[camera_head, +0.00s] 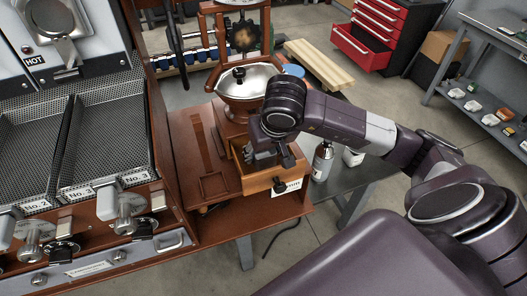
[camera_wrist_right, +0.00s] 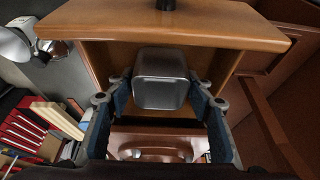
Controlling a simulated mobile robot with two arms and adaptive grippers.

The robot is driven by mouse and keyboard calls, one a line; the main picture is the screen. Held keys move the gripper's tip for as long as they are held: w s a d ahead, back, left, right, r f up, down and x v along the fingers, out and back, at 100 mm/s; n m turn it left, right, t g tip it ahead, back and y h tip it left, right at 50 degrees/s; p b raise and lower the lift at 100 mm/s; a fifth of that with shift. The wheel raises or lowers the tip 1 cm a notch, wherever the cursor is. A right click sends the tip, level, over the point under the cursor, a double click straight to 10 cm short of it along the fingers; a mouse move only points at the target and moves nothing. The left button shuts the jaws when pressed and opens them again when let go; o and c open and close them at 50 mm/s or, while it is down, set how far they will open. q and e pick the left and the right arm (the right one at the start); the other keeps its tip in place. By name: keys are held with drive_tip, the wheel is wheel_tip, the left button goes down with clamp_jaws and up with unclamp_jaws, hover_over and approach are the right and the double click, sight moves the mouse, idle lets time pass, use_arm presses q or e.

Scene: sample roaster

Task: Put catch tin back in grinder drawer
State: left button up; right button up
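The catch tin (camera_wrist_right: 162,80) is a small silver metal box with rounded corners. In the right wrist view it sits between the blue-padded fingers of my right gripper (camera_wrist_right: 161,95), whose tips lie close against both sides. The tin is over or inside the pulled-out wooden grinder drawer (camera_head: 257,181), which also shows in the wrist view (camera_wrist_right: 230,30). Whether the tin touches the drawer floor is hard to see. In the head view my right gripper (camera_head: 266,150) points down into the drawer and mostly hides the tin. My left gripper is not in view.
The grinder (camera_head: 240,85) with its metal hopper stands directly behind the drawer. The sample roaster with perforated trays (camera_head: 105,130) stands at left. A bottle (camera_head: 322,162) stands right of the drawer. Wooden planks (camera_head: 318,62) and a red tool chest (camera_head: 375,25) are farther back.

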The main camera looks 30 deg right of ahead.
drive_tip(key=shift+o, duration=1)
drive_tip(key=shift+r, duration=0.5)
drive_tip(key=v, duration=1.1)
drive_tip(key=shift+s, duration=0.2)
drive_tip(key=shift+r, duration=0.1)
